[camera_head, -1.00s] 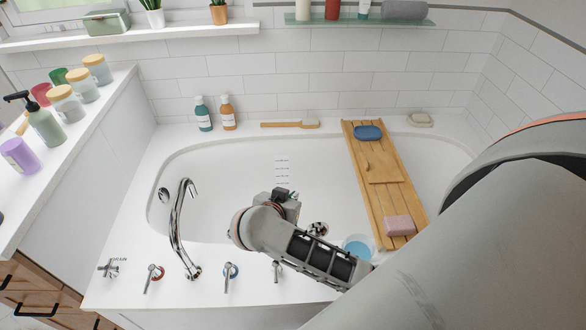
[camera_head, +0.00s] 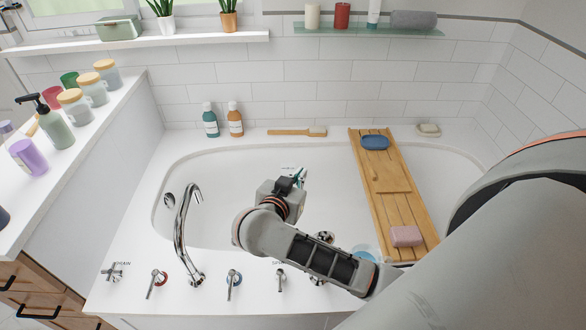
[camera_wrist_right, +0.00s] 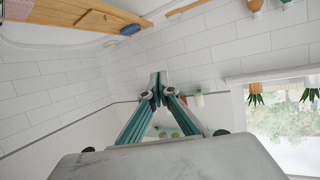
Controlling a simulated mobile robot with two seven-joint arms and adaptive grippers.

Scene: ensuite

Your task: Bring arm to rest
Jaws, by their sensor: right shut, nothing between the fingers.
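My right arm comes in from the right in the head view and reaches over the near side of the white bathtub (camera_head: 240,215). Its right gripper (camera_head: 299,178) is above the tub basin, pointing away from me, with nothing held. In the right wrist view the fingers of the right gripper (camera_wrist_right: 158,88) meet at the tips, shut and empty. My left gripper is in neither view.
A chrome faucet (camera_head: 184,235) stands left of my arm, with several taps along the near rim. A blue cup (camera_head: 364,254) is partly hidden by my arm.

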